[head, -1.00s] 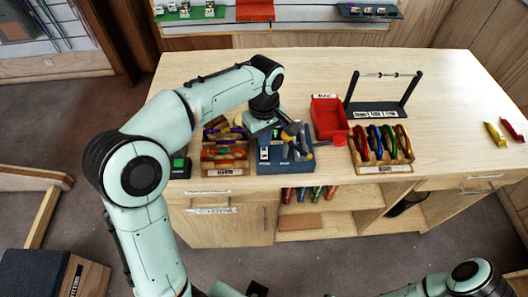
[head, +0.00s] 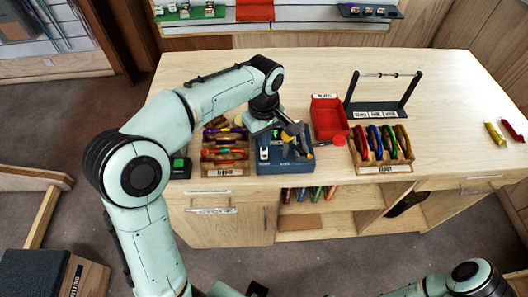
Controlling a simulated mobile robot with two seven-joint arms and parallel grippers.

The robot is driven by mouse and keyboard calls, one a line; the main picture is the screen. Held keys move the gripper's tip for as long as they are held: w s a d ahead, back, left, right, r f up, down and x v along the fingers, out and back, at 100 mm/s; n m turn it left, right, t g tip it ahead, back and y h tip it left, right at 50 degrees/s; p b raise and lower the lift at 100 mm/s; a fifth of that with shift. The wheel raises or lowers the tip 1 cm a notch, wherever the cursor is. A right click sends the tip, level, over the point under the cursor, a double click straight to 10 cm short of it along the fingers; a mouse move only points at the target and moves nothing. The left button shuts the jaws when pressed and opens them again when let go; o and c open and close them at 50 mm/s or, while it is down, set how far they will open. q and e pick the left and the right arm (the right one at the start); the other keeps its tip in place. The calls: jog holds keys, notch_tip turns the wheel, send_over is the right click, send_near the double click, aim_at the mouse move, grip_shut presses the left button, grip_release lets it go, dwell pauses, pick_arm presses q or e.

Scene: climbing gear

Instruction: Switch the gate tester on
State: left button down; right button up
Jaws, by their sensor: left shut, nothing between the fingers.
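A blue box-shaped device (head: 270,167) on the front left part of the bench looks like the gate tester. It has a small white part on its left side, and I cannot read a switch position. My left gripper (head: 297,146) points down over the device, shut and empty. It hides much of the device's top, and I cannot tell whether it touches it. A yellow-ended piece shows beside the fingers. My right gripper is out of view.
A small black box with a green top (head: 180,167) and a wooden rack (head: 224,171) stand left of the device. To the right are a red bin (head: 328,118), a rack of coloured carabiners (head: 384,169) and a black stand (head: 376,106). The bench's back is clear.

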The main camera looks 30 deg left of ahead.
pick_arm(q)
jog(key=shift+f+b, duration=0.55)
jog(key=shift+f, duration=0.55)
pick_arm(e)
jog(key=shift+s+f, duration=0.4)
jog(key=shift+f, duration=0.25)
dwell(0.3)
pick_arm(q)
jog(key=shift+r+p, duration=1.05)
jog(key=shift+r, duration=0.6)
jog(key=shift+r+p, duration=1.15)
jog(key=shift+r, duration=0.85)
jog(key=shift+w+f, duration=0.1)
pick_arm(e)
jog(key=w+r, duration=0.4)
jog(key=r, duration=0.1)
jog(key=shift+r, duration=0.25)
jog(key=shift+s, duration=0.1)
